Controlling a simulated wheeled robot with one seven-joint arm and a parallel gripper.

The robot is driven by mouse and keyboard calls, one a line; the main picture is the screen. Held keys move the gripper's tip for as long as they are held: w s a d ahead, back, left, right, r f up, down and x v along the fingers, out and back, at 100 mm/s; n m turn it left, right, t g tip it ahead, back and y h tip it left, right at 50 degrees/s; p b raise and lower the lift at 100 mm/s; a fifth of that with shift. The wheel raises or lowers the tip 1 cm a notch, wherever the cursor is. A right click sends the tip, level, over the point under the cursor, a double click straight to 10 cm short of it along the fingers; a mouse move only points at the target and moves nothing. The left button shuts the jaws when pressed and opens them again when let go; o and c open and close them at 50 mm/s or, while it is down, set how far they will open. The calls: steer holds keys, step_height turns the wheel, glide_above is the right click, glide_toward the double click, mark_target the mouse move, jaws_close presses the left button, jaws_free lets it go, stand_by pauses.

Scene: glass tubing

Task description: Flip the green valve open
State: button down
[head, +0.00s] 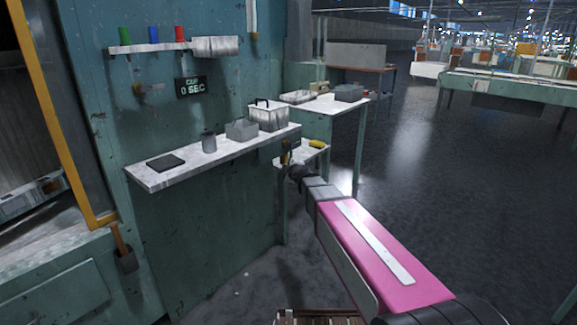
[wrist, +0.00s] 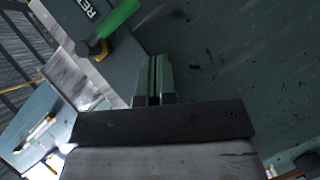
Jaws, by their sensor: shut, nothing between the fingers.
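A green valve handle (wrist: 120,17) shows at the top of the wrist view, slanting down to a dark body with a yellow part at its lower left. My gripper (wrist: 155,62) is shut and empty, with its two fingers side by side. The handle lies above and left of the fingertips in the picture, with a visible gap between them. In the head view my arm reaches toward the far end of the wall shelf, and the valve cannot be made out clearly there.
A pale shelf (head: 155,177) holds a dark pad (head: 166,162), a grey cup (head: 209,142), a grey box (head: 241,129) and a white bin (head: 268,117). A small table (head: 335,104) stands beyond it. Open floor (head: 440,180) lies to the right.

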steer(key=s+d, duration=0.2)
steer(key=s, duration=0.4)
steer(key=shift+s, duration=0.4)
steer(key=shift+s+d, duration=0.1)
steer(key=s+d+f+m+g+h, duration=0.2)
steer(key=s+d+f+m+g, duration=0.5)
steer(key=s, duration=0.5)
steer(key=s+d+f+m+g+h, duration=0.3)
steer(key=s+d+f+m+g, duration=0.4)
steer(key=s+d+f+m, duration=0.3)
steer(key=shift+s+d+f, duration=0.7)
steer(key=shift+s+d, duration=0.15)
steer(key=shift+d, duration=0.35)
